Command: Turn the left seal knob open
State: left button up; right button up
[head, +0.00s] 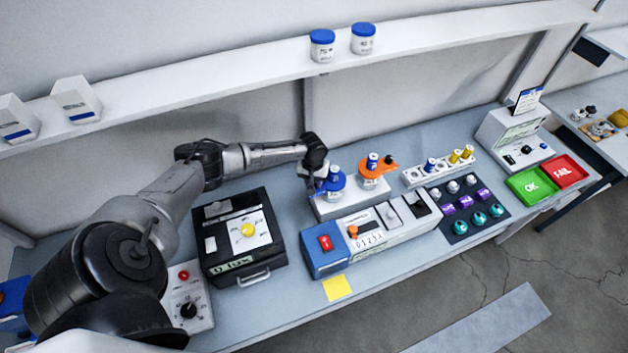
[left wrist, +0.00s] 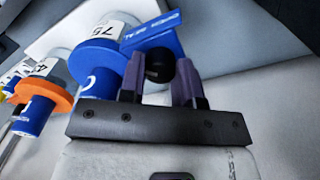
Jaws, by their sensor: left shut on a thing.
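The left seal knob is the blue flanged fitting (head: 330,184) on the left of the white stand, with a blue-and-white vial standing in it. In the left wrist view, the blue fitting (left wrist: 97,57) has a flat blue bar (left wrist: 150,33) with white lettering, partly readable as "SEAL". My left gripper (head: 312,172) reaches it from the left. In the left wrist view, my gripper (left wrist: 158,80) has its two dark fingers closed around a round black part just under the bar. The fingers partly hide that part. My right gripper is not in view.
An orange fitting (head: 374,179) with another vial stands close on the right of the blue one. A black case (head: 240,240) and a white counter unit (head: 385,227) stand in front. A shelf (head: 230,70) runs above the bench.

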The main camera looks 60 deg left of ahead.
pick_arm(q)
jog(key=m, duration=0.3)
jog(key=shift+m+p, duration=0.3)
jog(key=m, duration=0.4)
jog(key=shift+w+m, duration=0.1)
jog(key=shift+m, duration=0.2)
jog(key=m, duration=0.4)
jog(key=shift+m, duration=0.3)
jog(key=m+b, duration=0.1)
jog(key=m, duration=0.3)
jog(key=shift+m, duration=0.3)
jog(key=shift+r, duration=0.1)
jog(key=o, duration=0.9)
jog(key=r+b, duration=0.1)
jog(key=r, duration=0.6)
jog(key=r+b, duration=0.1)
jog(key=r, duration=0.5)
jog(key=shift+w+a+r, duration=0.2)
jog(key=shift+r, duration=0.15)
